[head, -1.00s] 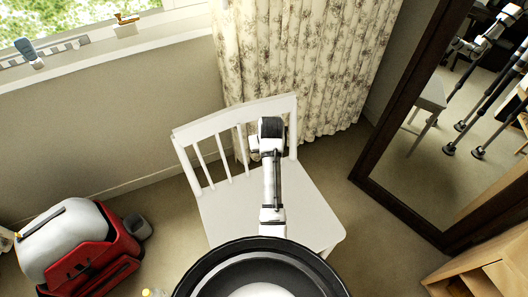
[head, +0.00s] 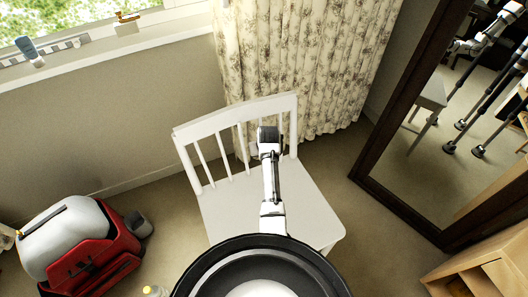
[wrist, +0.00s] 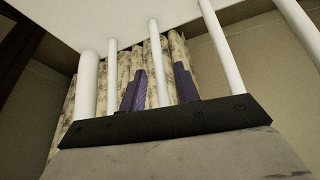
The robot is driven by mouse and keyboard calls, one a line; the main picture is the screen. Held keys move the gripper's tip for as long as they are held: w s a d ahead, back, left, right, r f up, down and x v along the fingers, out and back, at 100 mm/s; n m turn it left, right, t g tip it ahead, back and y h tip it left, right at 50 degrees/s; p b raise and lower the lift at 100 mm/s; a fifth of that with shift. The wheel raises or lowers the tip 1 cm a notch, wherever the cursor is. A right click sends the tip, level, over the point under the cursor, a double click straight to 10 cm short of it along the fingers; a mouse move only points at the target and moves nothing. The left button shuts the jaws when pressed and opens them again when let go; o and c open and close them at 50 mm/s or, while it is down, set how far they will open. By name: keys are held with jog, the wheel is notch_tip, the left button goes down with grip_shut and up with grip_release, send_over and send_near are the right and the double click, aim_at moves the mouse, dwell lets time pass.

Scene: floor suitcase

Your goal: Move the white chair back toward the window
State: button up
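The white chair (head: 318,207) stands upright on the carpet in the middle of the head view. Its slatted back (head: 235,122) is toward the curtain and window wall. My gripper (head: 268,140) is over the seat side, by the right part of the back; its fingers are hidden in the head view. In the wrist view, two dark fingers (wrist: 160,88) are spread apart, with a white chair spindle (wrist: 155,45) showing between them. I cannot tell whether they touch it. Part of the seat is hidden by my own body.
A patterned curtain (head: 305,60) hangs behind the chair, right of the window sill (head: 75,68). A red and white suitcase (head: 85,250) lies at the left. A dark-framed mirror (head: 405,180) stands right, with a wooden shelf unit (head: 490,265) below it. Some carpet is clear between chair and wall.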

grip_shut()
dwell(1.2)
